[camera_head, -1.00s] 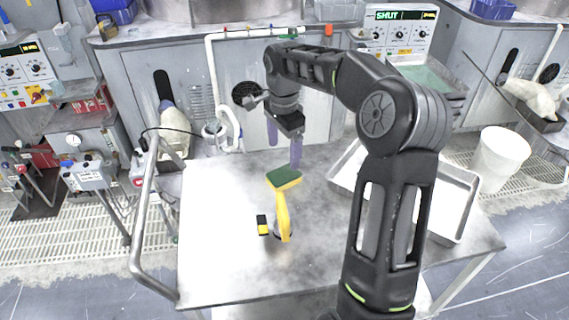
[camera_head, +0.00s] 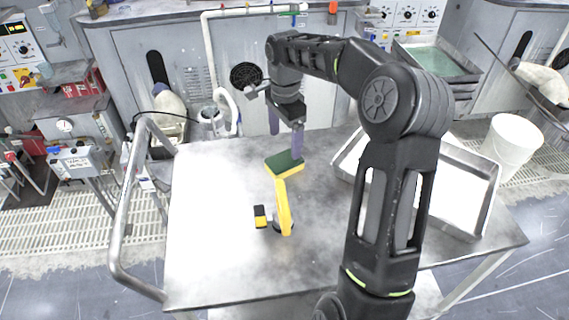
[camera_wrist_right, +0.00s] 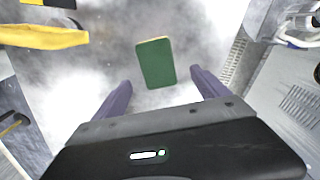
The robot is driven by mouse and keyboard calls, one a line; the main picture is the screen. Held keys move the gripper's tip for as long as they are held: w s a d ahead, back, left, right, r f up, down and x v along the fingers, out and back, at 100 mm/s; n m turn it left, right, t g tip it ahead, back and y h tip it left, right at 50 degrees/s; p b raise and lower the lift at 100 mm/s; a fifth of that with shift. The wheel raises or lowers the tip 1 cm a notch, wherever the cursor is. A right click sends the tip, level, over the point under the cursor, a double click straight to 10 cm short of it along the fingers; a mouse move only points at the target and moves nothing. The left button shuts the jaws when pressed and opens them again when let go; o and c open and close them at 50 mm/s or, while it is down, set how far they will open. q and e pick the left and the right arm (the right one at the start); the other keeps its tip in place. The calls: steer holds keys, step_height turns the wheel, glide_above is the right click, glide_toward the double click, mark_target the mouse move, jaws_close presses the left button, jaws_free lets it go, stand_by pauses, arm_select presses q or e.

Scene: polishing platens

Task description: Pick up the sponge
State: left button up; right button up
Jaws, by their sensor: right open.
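The sponge (camera_head: 285,162), with a green top and a yellow underside, lies flat on the metal table (camera_head: 215,200). It also shows in the right wrist view (camera_wrist_right: 156,63), ahead of my fingers. My right gripper (camera_head: 286,143) is above and just behind the sponge in the head view, with its two purple fingers apart. In the right wrist view the open fingers (camera_wrist_right: 160,80) have nothing between them. My left gripper is out of view.
A metal tray (camera_head: 490,190) is at the right, a white bucket (camera_head: 512,140) beyond. The table's left part is clear.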

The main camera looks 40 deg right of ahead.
mark_target(284, 160)
steer(key=shift+f, duration=0.95)
steer(key=shift+f, duration=0.1)
steer(key=f, duration=0.2)
steer(key=f+p, duration=0.1)
steer(key=f, duration=0.2)
steer(key=shift+s+a, duration=0.15)
steer(key=shift+a, duration=0.05)
steer(key=shift+c, duration=0.5)
steer(key=c, duration=1.3)
steer(key=shift+r, duration=0.1)
step_height(284, 160, up, 10)
steer(key=shift+f+b, duration=0.1)
steer(key=shift+b, duration=0.3)
